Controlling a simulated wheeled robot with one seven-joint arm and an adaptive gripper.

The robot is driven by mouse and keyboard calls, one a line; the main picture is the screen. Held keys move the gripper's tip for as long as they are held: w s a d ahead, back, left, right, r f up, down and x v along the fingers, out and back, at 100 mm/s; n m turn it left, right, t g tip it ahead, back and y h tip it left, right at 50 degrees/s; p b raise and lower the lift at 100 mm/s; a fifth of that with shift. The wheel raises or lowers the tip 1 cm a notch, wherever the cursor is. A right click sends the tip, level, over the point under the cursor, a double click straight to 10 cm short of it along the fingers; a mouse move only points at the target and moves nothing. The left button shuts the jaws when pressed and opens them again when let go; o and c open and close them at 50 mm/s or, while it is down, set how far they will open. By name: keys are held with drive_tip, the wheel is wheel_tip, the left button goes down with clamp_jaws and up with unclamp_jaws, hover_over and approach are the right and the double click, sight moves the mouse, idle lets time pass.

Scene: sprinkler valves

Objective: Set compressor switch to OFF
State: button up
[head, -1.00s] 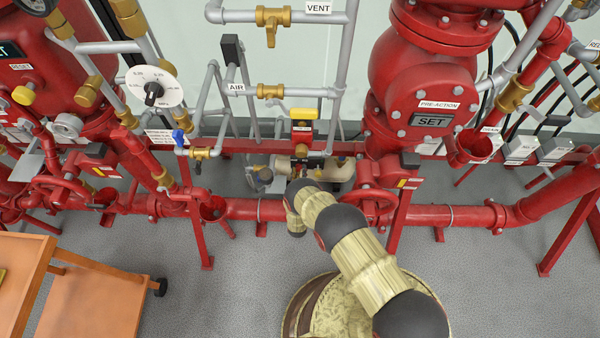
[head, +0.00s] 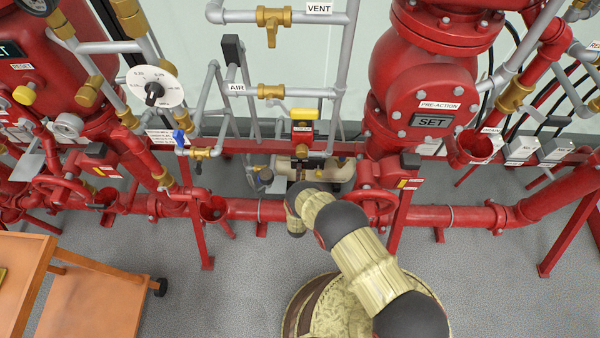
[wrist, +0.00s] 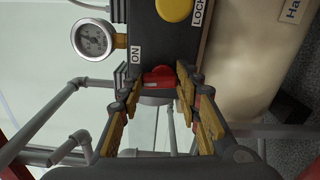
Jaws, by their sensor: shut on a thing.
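The compressor's red switch knob (wrist: 160,75) sits on a dark control box (wrist: 150,30) in the wrist view. An ON label (wrist: 136,54) is to its left, and a label that reads LOCK as far as it shows is at upper right. My gripper (wrist: 158,84) is shut on the red knob, with one finger on each side of it. In the head view my gripper (head: 301,178) is at the front of the beige compressor (head: 343,172), low behind the red pipe. My own wrist partly hides the box and the knob there.
A pressure gauge (wrist: 92,38) and a yellow button (wrist: 175,8) are close to the knob. The red horizontal pipe (head: 250,209) and a red handwheel (head: 372,205) lie near my arm. An orange cart (head: 85,290) stands at lower left. Grey floor is clear at lower right.

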drive_tip(key=shift+a+f+n, duration=0.1)
drive_tip(key=shift+n, duration=1.75)
drive_tip(key=shift+a+n, duration=0.1)
drive_tip(key=shift+n, duration=1.75)
drive_tip(key=o, duration=1.2)
drive_tip(key=shift+c, duration=0.2)
drive_tip(key=s, duration=1.2)
drive_tip(key=shift+a, duration=0.2)
